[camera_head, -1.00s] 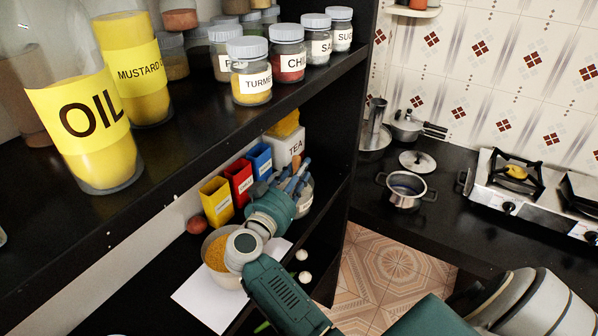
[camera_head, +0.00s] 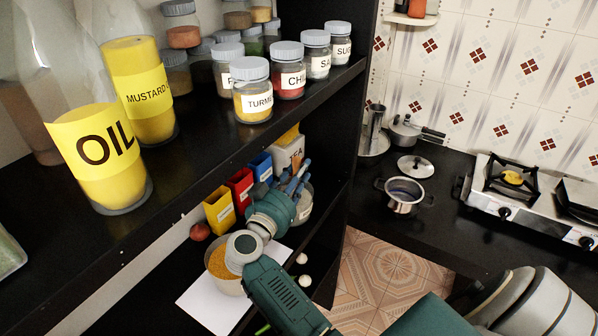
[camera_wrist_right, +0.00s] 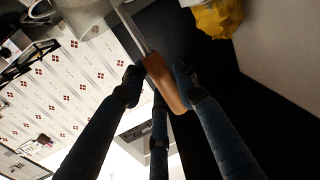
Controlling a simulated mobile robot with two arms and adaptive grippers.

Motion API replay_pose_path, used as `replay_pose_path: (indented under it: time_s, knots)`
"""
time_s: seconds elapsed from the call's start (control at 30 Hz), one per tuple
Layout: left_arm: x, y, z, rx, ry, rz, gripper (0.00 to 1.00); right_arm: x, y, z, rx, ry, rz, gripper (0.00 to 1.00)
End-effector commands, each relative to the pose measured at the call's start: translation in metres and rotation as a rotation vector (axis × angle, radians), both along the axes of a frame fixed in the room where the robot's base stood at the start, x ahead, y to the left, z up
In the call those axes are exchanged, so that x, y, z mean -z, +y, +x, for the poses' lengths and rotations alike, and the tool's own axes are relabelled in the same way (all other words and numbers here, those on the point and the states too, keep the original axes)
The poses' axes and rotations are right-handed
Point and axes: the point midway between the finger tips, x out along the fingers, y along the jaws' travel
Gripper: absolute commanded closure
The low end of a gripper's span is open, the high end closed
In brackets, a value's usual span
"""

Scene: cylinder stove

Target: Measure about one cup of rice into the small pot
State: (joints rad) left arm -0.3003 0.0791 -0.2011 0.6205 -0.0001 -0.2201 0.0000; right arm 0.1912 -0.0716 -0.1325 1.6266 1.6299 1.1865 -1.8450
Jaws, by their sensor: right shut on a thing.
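My right gripper (camera_head: 298,180) is on the lower shelf, among the containers, and partly hides a pale jar (camera_head: 305,205). In the right wrist view its fingers are shut on a brown wooden handle (camera_wrist_right: 165,83) with a thin metal shaft (camera_wrist_right: 133,30). The shaft's far end is out of that view, so I cannot tell the tool's kind. The jar's contents are unclear, and I cannot pick out the rice for sure. A small steel pot (camera_head: 404,197) with two side handles stands uncovered on the black counter. My left gripper is not in view.
A bowl of yellow grains (camera_head: 222,260) stands on white paper (camera_head: 212,302) beside my right arm. Yellow, red and blue boxes (camera_head: 241,186) and a TEA container (camera_head: 288,152) stand behind. Bottles and jars fill the upper shelf (camera_head: 215,150). A lid (camera_head: 416,166) and stove (camera_head: 500,205) are on the counter.

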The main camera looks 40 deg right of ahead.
Motion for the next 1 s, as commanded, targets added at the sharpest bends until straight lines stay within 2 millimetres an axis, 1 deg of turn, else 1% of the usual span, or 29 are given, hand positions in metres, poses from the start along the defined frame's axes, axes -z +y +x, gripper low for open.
replay_pose_path:
  time_s: [0.03,0.4,0.47,1.0]
  knots:
    - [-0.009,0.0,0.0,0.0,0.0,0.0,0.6,-0.008,0.0,0.0,0.0,0.0,0.0,1.0]
    - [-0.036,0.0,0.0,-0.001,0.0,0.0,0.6,-0.035,0.0,0.0,0.0,0.0,0.0,1.0]
    - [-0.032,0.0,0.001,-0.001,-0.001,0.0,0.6,-0.037,0.0,0.0,0.0,-0.003,0.001,1.0]
    - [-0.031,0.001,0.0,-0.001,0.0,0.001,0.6,-0.079,0.0,0.0,0.0,-0.003,0.001,1.0]
